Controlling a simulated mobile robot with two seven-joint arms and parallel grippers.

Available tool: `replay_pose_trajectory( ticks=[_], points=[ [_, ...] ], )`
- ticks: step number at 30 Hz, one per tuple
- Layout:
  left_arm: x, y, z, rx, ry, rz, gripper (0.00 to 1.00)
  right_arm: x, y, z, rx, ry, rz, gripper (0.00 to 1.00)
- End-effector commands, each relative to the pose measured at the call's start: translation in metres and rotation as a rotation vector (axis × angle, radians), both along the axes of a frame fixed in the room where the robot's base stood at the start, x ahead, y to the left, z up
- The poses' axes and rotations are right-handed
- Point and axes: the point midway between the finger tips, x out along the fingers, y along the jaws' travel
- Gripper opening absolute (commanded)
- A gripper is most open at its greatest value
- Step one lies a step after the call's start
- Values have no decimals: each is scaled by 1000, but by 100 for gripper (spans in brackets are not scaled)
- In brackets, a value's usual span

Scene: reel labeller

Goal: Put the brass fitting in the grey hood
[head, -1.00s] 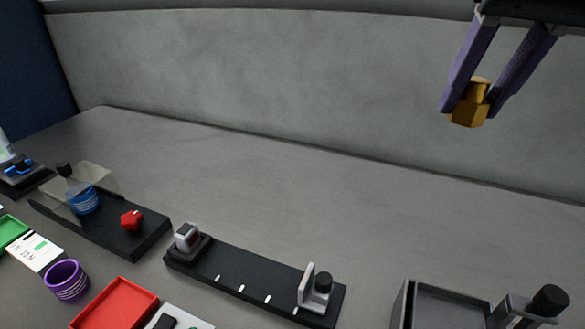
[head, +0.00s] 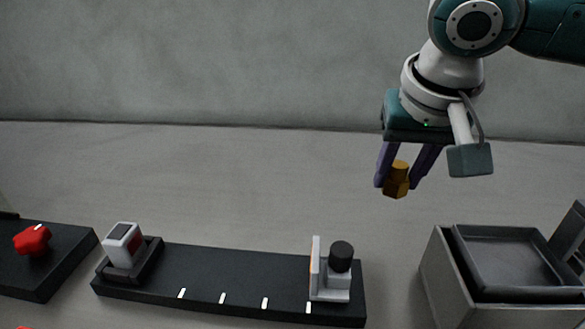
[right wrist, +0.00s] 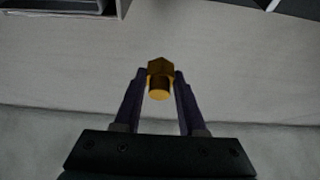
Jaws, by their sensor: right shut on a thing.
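The brass fitting (head: 396,181) is a small golden piece with a hexagonal part and a round part. My right gripper (head: 398,178) is shut on it and holds it in the air above the table. The fitting also shows between the purple fingers in the right wrist view (right wrist: 160,78). The likely grey hood is the grey box (head: 440,285) with a dark recessed top at the right of the head view. It stands below and to the right of the gripper, apart from it. My left gripper is in neither view now.
A black base with a red knob (head: 32,240) lies at the left. The table behind is clear.

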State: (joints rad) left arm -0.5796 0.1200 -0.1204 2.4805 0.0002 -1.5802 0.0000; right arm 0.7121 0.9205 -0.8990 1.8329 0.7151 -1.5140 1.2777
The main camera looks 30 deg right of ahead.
Motion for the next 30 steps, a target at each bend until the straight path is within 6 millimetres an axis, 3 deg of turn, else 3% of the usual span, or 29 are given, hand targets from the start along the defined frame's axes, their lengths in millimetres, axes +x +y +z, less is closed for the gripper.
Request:
replay_pose_trajectory(
  ticks=[1, 3, 10, 16, 29, 30],
  points=[
    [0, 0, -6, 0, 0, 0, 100, -1, 0, -17, 1, 4, -1, 0],
    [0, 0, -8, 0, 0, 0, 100, -1, 0, -31, -1, 3, -2, 0],
    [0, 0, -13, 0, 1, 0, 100, 0, 0, -53, 0, 1, -1, 0],
    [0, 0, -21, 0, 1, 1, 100, 0, 0, -85, 0, 1, 0, 0],
    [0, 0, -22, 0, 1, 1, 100, 0, 0, -93, 1, 0, 0, 0],
    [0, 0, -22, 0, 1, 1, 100, 0, 0, -94, 1, 1, 0, 41]
  ],
)
